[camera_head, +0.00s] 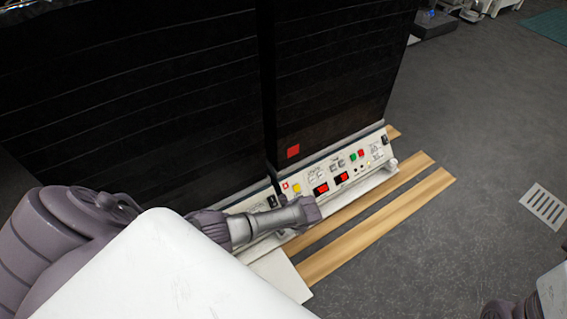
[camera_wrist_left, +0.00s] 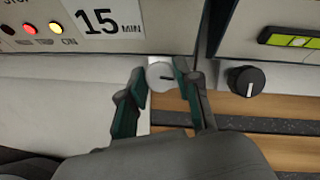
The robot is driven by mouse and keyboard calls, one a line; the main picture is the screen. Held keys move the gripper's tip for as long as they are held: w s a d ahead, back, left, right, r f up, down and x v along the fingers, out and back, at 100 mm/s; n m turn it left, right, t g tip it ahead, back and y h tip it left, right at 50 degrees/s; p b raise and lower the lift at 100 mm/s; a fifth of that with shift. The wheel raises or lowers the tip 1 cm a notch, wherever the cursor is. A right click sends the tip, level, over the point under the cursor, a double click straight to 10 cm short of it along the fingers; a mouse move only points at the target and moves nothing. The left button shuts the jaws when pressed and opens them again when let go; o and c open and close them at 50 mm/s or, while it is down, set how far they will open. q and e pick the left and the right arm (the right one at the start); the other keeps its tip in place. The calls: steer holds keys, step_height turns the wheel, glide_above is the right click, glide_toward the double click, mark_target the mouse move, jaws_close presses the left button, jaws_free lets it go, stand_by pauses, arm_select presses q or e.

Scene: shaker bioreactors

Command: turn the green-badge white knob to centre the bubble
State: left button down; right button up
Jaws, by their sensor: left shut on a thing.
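In the left wrist view, a round white knob (camera_wrist_left: 160,74) with a dark pointer line sits between the two dark green-padded fingers of my left gripper (camera_wrist_left: 162,92). The gripper is shut on this knob. No green badge on it shows; the fingers may hide part of it. A green bubble level (camera_wrist_left: 292,40) sits in a dark frame at the upper right, with a pale bubble near its visible middle; its right end is cut off. In the head view, my left gripper (camera_head: 305,213) is at the lower front of the control panel (camera_head: 238,207), and the knob is hidden there.
A black knob (camera_wrist_left: 243,80) with a white pointer is just right of my left gripper. A "15 MIN" label (camera_wrist_left: 105,20) and small lamps are above. Wooden strips (camera_head: 375,232) lie on the floor before the panel. A floor drain (camera_head: 544,207) is at the right.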

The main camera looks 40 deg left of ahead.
arm_select(q)
steer(key=shift+n+g, duration=0.5)
steer(key=shift+n, duration=0.7)
steer(key=c, duration=0.8)
jaws_free()
steer(key=v, duration=1.2)
steer(key=shift+w+a, duration=0.1)
